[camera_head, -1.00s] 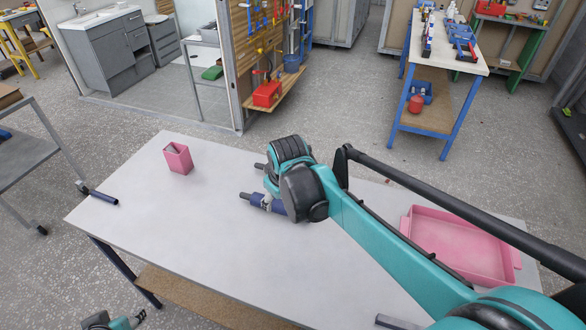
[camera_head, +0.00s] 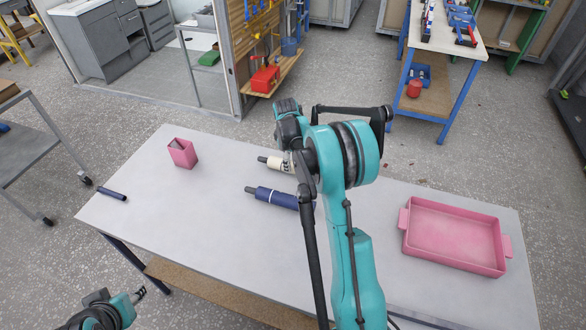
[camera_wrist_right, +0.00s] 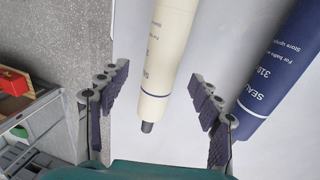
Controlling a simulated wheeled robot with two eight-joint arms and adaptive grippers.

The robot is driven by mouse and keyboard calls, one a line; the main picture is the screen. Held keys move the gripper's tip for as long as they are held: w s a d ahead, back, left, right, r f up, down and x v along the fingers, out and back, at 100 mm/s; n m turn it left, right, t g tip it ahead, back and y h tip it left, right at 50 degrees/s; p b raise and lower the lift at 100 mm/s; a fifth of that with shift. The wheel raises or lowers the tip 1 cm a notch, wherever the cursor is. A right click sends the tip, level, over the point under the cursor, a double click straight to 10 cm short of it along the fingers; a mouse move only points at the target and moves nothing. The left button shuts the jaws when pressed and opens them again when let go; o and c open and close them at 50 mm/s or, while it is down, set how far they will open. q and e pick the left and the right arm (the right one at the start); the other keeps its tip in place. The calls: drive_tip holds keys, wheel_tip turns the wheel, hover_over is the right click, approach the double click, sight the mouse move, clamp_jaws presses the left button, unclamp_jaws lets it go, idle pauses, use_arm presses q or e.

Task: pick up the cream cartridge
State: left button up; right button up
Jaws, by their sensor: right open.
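The cream cartridge (camera_head: 275,163) lies on the grey table, its dark nozzle pointing left and its other end hidden behind my right arm in the head view. In the right wrist view the cream cartridge (camera_wrist_right: 168,55) lies between the spread fingers of my right gripper (camera_wrist_right: 160,75), its nozzle toward the palm. The right gripper is open with a visible gap on both sides of the cartridge. A dark blue cartridge (camera_head: 275,198) lies beside it, close to the right finger in the wrist view (camera_wrist_right: 285,70). My left gripper (camera_head: 138,291) is small at lower left, its jaws unclear.
A pink tray (camera_head: 455,236) stands on the right of the table (camera_head: 220,240). A pink open box (camera_head: 182,153) stands at left, and a short dark blue cylinder (camera_head: 112,193) lies at the left edge. The table's middle left is clear.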

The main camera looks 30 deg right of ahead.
sight(292, 163)
drive_tip(key=f, duration=0.1)
drive_tip(key=f+b, duration=0.1)
drive_tip(key=f, duration=0.2)
drive_tip(key=shift+w+d+f, duration=0.15)
drive_tip(key=shift+w+f, duration=0.1)
drive_tip(key=shift+w, duration=0.1)
drive_tip(key=shift+r, duration=0.1)
drive_tip(key=c, duration=1.5)
drive_tip(key=shift+r, duration=0.1)
